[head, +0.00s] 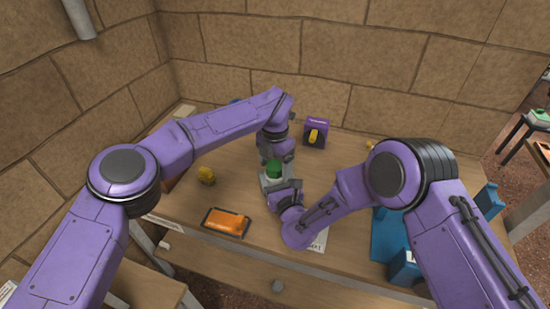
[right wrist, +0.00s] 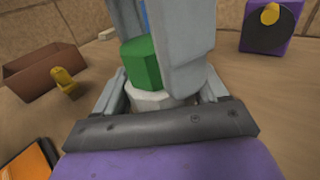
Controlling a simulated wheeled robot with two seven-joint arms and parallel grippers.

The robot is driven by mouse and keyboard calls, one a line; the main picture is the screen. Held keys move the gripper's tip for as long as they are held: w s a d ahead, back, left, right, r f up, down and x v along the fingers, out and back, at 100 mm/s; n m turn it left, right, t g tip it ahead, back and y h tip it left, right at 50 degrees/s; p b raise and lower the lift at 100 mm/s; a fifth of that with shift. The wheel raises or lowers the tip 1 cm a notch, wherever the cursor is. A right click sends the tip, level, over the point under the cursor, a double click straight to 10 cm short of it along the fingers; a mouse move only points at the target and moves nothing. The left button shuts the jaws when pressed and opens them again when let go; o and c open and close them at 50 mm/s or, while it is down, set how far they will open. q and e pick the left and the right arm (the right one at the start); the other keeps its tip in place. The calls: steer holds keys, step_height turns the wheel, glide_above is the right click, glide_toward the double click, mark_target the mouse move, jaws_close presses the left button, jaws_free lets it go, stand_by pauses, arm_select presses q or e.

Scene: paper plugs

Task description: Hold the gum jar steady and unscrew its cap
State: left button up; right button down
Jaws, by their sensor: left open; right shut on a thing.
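The gum jar has a white faceted body (right wrist: 152,99) and a green cap (right wrist: 140,64). It stands upright near the middle of the table, where the green cap (head: 273,168) also shows in the head view. My right gripper (right wrist: 160,93) is shut on the white body, one finger on each side. My left gripper (head: 276,158) comes from behind and above the jar. Its grey fingers (right wrist: 186,55) are open and reach down beside the cap, hiding part of it. Whether they touch the cap I cannot tell.
A purple box with a yellow knob (head: 317,132) stands behind the jar. A small yellow object (head: 206,175) and an orange item in a dark tray (head: 227,222) lie to the left. A blue object (head: 388,235) is at the right. Stone walls close the back.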

arm_select(q)
steer(key=c, duration=1.1)
steer(key=shift+o, duration=0.2)
steer(key=n, duration=0.3)
steer(key=shift+r, duration=0.2)
steer(key=shift+r, duration=0.95)
